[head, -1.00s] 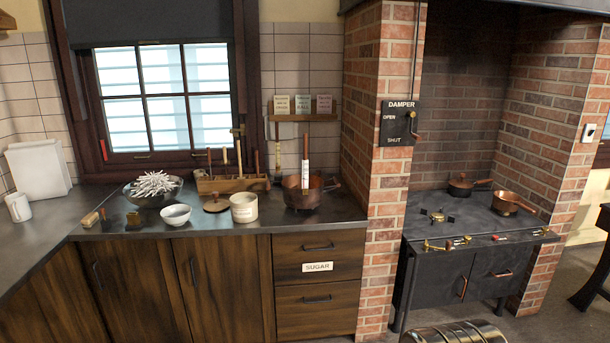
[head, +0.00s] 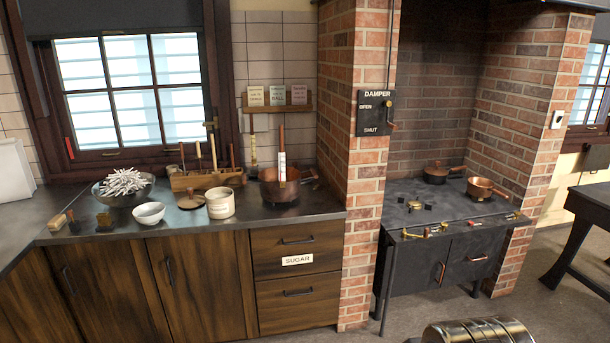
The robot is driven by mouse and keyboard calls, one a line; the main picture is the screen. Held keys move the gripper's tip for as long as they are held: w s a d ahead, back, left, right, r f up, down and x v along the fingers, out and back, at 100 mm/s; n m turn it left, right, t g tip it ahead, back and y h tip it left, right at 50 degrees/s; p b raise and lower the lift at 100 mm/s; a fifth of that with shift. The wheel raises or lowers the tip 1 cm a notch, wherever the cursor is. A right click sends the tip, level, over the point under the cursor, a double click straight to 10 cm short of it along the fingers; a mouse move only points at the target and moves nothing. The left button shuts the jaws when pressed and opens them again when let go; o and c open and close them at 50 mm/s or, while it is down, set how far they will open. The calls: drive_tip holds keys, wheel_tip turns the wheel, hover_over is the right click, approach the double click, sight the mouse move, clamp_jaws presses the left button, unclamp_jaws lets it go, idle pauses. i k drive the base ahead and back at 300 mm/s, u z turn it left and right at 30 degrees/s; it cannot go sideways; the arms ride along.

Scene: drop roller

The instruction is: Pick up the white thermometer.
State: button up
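A white thermometer (head: 282,165) with a brown wooden upper end stands nearly upright in a copper pot (head: 274,190) on the dark counter, left of the brick pillar. Its lower end is hidden inside the pot. A second slim, yellowish thermometer-like stick (head: 253,150) hangs on the tiled wall behind, under the small card shelf. My gripper is not in view.
Left of the pot on the counter (head: 310,207) stand a cream tub (head: 220,203), a wooden tool rack (head: 205,181), a white bowl (head: 149,213) and a bowl of white sticks (head: 124,182). A shiny ribbed metal object (head: 478,332) is cut off at the bottom edge. Floor shows before the stove.

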sight(281, 154)
drive_tip(key=z, duration=0.75)
drive_tip(key=i, duration=2.8)
drive_tip(key=u, duration=1.55)
